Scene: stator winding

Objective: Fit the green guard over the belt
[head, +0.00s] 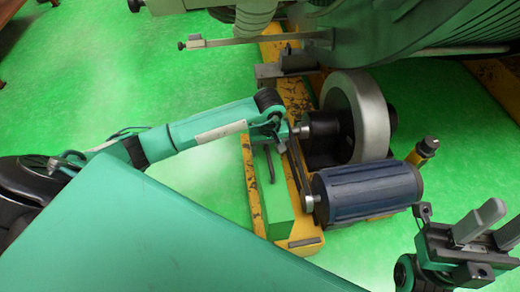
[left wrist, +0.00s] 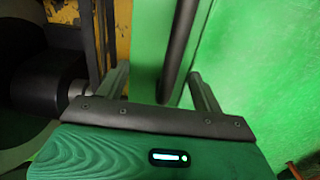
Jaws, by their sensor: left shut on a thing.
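The green guard (head: 277,205) is a long narrow green box with a dark bar handle (head: 269,165). In the head view it lies just left of the belt (head: 297,172), over the yellow base. I cannot tell whether it touches the belt or base. My left gripper (head: 278,130) is at the guard's far end, shut on it. In the left wrist view the guard (left wrist: 148,45) and its dark handle (left wrist: 178,45) show between the two fingers (left wrist: 160,88). The belt runs between a small upper pulley and the motor pulley. My right gripper (head: 452,222) is open and empty at the lower right.
The blue motor (head: 365,190) lies right of the belt. A large grey wheel (head: 358,115) stands behind it. The worn yellow base (head: 290,95) runs under them. A yellow-and-black object (head: 424,150) stands at the right. Green floor (head: 110,70) is clear at the left.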

